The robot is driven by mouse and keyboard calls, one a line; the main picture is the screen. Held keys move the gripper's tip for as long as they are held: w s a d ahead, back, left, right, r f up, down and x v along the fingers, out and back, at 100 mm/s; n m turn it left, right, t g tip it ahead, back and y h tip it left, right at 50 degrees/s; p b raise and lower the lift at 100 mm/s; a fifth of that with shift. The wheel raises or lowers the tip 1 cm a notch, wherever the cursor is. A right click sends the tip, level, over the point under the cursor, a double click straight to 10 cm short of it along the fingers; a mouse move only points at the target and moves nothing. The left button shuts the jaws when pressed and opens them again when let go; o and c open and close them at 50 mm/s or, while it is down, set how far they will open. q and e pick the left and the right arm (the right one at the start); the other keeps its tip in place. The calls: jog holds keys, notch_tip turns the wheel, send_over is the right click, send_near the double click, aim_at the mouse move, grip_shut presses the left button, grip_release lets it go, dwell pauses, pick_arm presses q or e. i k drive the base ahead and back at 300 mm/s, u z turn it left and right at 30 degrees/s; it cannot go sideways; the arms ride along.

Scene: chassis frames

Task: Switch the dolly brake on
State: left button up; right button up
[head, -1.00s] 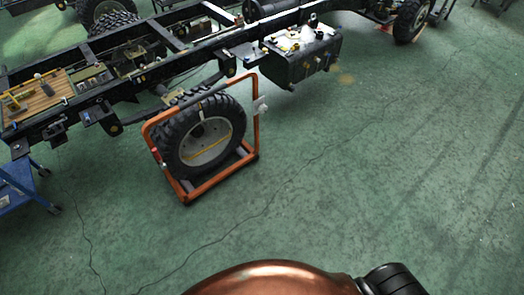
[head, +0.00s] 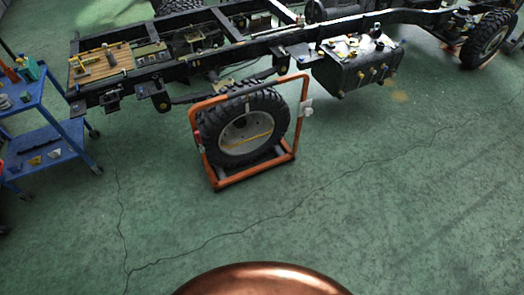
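The dolly (head: 219,182) is an orange tube frame standing upright on the green floor, holding a large black tyre (head: 213,128) with a grey hub. A small white box (head: 306,109) is fixed on its right post, and a small red part (head: 197,139) shows on its left post. I cannot tell from here which of these is the brake, or how it is set. Neither of my grippers is in view; only a copper-coloured rounded part of my own body shows at the bottom.
The black chassis frame (head: 226,52) runs behind the dolly, with a dark tank (head: 353,73) to its right. A wooden board (head: 103,68) lies on the frame's left end. A blue cart (head: 73,127) with tools stands at left. The floor in front is clear.

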aim_at(199, 141)
jog(key=k, duration=0.4)
jog(key=u, duration=1.4)
jog(key=i, duration=0.7)
jog(key=z, duration=0.8)
jog(key=i, duration=0.4)
jog(key=z, duration=0.2)
jog(key=k, duration=0.5)
jog(key=u, duration=0.65)
jog(key=i, duration=0.8)
jog(key=z, duration=0.05)
